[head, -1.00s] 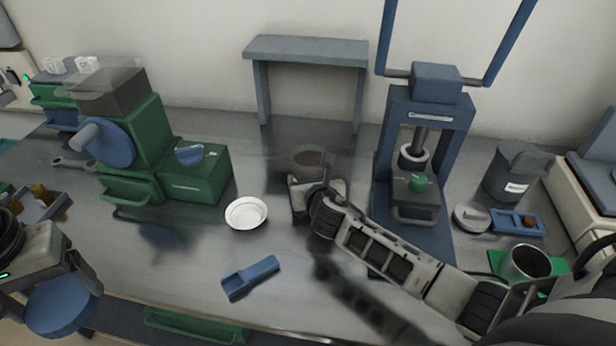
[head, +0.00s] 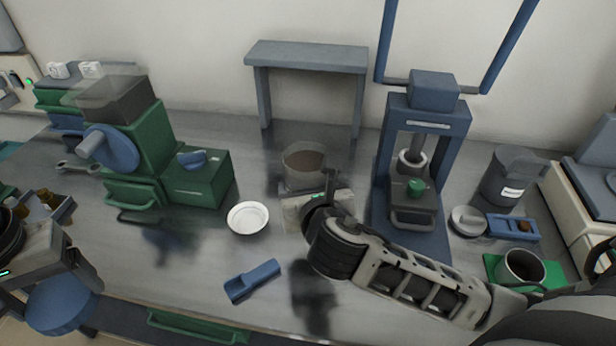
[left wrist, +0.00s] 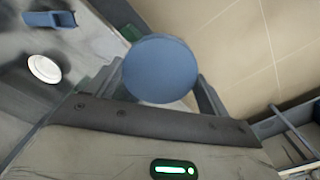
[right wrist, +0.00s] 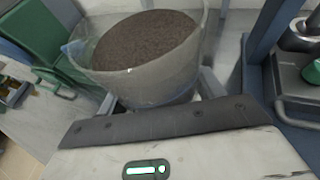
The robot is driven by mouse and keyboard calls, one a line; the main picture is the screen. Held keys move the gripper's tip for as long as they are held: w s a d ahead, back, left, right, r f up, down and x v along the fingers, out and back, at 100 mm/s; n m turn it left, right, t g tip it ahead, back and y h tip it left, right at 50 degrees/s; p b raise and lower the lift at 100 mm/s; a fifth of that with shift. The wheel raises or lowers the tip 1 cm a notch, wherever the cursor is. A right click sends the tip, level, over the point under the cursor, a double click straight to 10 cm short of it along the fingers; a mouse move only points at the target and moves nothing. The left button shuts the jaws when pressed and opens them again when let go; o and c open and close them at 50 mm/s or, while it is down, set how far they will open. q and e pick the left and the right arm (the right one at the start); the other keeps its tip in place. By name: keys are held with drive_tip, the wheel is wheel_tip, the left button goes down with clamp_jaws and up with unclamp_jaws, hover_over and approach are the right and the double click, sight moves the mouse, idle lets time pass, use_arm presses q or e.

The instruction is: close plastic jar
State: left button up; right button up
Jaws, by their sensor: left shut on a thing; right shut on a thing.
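The plastic jar (head: 303,177) is a clear, open-topped tub of brown granular material near the middle of the bench. My right gripper (head: 304,190) is shut on its near side; its fingertips are mostly hidden in the head view. The right wrist view shows the jar (right wrist: 150,82) between the fingers, its mouth uncovered. I cannot tell whether its base touches the bench. My left gripper (head: 62,283) is shut on a round blue lid (head: 62,306), held out at the bench's front left edge. The lid (left wrist: 160,68) also fills the middle of the left wrist view.
A white dish (head: 248,218) and a blue scoop (head: 252,281) lie between the grippers. A green machine (head: 145,150) stands left and a blue press (head: 420,150) right of the jar. A grey stand (head: 306,58) is behind it. The bench front centre is mostly clear.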

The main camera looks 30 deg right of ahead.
sight(307, 179)
drive_tip(key=shift+s+a+r, duration=0.15)
drive_tip(key=shift+s+r, duration=0.1)
drive_tip(key=shift+s, duration=0.05)
drive_tip(key=o, duration=0.6)
drive_tip(key=c, duration=0.7)
drive_tip(key=shift+o, duration=0.2)
drive_tip(key=s+a+r+n+y, duration=0.1)
drive_tip(key=s+r+n+y, duration=0.1)
drive_tip(key=s+r+y, duration=0.1)
drive_tip(key=shift+s+a+r+n+t, duration=0.15)
drive_tip(key=shift+s+r+n+t, duration=0.25)
drive_tip(key=shift+s, duration=0.55)
